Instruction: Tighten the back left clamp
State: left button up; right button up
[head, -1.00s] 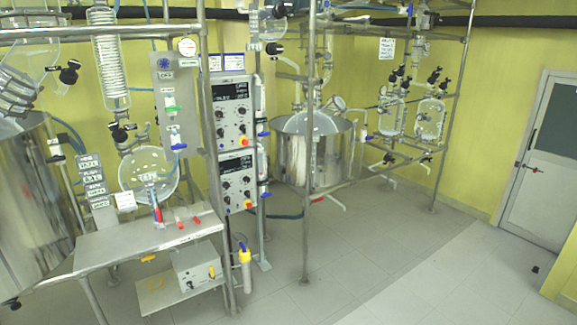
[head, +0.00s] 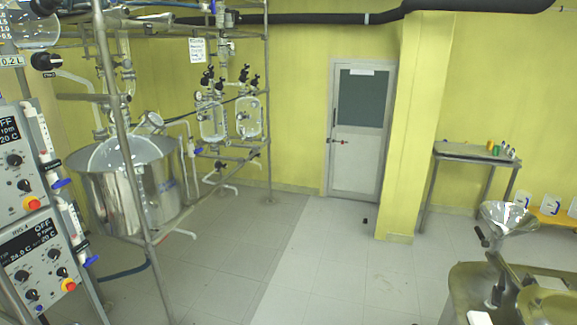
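Neither of my grippers shows in the head view. A large steel reactor vessel (head: 128,185) stands at the left behind a pipe frame (head: 128,150). Two small glass vessels, the left one (head: 211,120) and the right one (head: 249,117), hang on a rack at the back, with several black knobs (head: 206,79) above them. A black knob (head: 46,62) sits on glassware at the upper left. I cannot tell which part, if any, is the back left clamp.
Control boxes (head: 40,250) fill the left edge. Open tiled floor (head: 320,255) lies in the middle, before a closed door (head: 358,130). A side table (head: 474,150) stands at the right. A metal funnel (head: 508,217) and round equipment fill the lower right.

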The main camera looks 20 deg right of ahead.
aim_at(496, 298)
jog(key=i+z, duration=0.1)
jog(key=z, duration=0.3)
jog(key=i+z, duration=0.15)
jog(key=z, duration=0.25)
jog(key=i+j+z, duration=0.1)
jog(key=z, duration=0.3)
jog(key=j+z, duration=0.15)
jog(key=z, duration=0.3)
jog(key=i+j+z, duration=0.15)
jog(key=z, duration=0.3)
jog(key=i+j+z, duration=0.15)
jog(key=z, duration=0.35)
jog(key=i+j+z, duration=0.1)
jog(key=j+z, duration=0.2)
jog(key=z, duration=0.15)
